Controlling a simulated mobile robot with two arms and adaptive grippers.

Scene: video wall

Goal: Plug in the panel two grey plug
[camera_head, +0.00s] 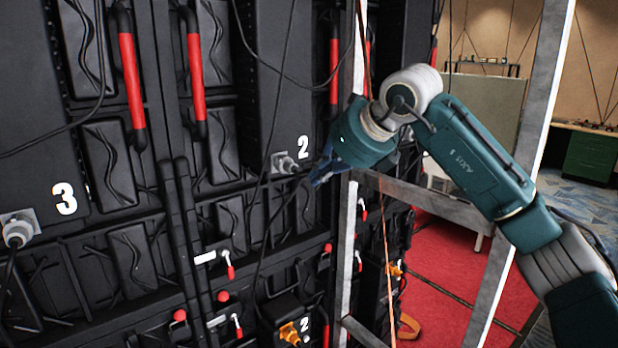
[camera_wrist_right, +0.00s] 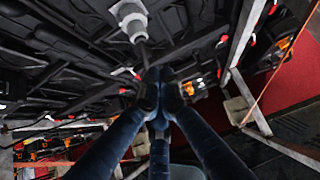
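The panel two grey plug (camera_head: 287,165) sits at a grey socket on the black panel marked with a white 2 (camera_head: 303,141). I cannot tell how deep it is seated. It also shows at the top of the right wrist view (camera_wrist_right: 130,17), with a dark cable running from it toward my fingers. My right gripper (camera_head: 318,180) is just right of and slightly below the plug, apart from it. Its blue fingertips (camera_wrist_right: 160,76) are drawn together; whether the cable lies between or behind them is unclear. My left gripper is out of view.
Panel three has its own grey plug (camera_head: 17,231) at the left. An orange plug (camera_head: 290,332) sits lower down. Red handles (camera_head: 131,80) and hanging cables line the wall. A metal frame post (camera_head: 347,250) stands close by my right gripper. Red carpet (camera_head: 450,270) lies beyond.

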